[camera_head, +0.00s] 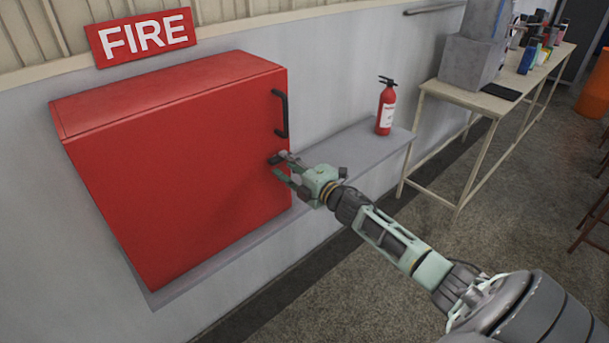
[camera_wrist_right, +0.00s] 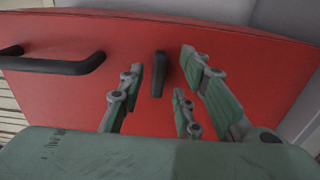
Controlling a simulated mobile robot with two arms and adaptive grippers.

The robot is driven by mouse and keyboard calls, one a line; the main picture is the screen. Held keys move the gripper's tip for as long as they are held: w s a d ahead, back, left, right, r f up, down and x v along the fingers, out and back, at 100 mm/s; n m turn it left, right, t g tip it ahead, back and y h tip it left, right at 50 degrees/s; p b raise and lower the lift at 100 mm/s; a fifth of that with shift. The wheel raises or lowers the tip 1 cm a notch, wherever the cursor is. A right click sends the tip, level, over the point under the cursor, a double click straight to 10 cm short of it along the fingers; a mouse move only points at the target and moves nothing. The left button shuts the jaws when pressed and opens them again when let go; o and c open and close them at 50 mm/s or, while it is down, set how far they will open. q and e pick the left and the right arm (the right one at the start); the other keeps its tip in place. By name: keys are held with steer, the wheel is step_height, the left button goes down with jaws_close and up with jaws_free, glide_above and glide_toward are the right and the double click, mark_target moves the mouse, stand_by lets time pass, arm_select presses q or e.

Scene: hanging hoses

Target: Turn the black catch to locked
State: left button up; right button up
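The red fire cabinet (camera_head: 170,170) is on the wall with its door shut. Its black catch (camera_wrist_right: 159,73) shows in the right wrist view as a short bar on the red door, lying lengthwise away from the handle's line. In the head view the catch is mostly hidden by my right gripper (camera_head: 277,167), at the door's right edge below the handle. My right gripper (camera_wrist_right: 165,85) is open, its green fingers on both sides of the catch, apart from it as far as I can see. My left gripper is not in view.
A black door handle (camera_head: 284,114) stands out above my right gripper; it also shows at left in the wrist view (camera_wrist_right: 52,64). A red extinguisher (camera_head: 386,107) stands on the grey ledge (camera_head: 360,150) to the right. A table (camera_head: 480,100) with boxes stands further right.

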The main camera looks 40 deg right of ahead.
steer(key=s, duration=1)
steer(key=shift+d, duration=0.4)
steer(key=shift+s, duration=0.1)
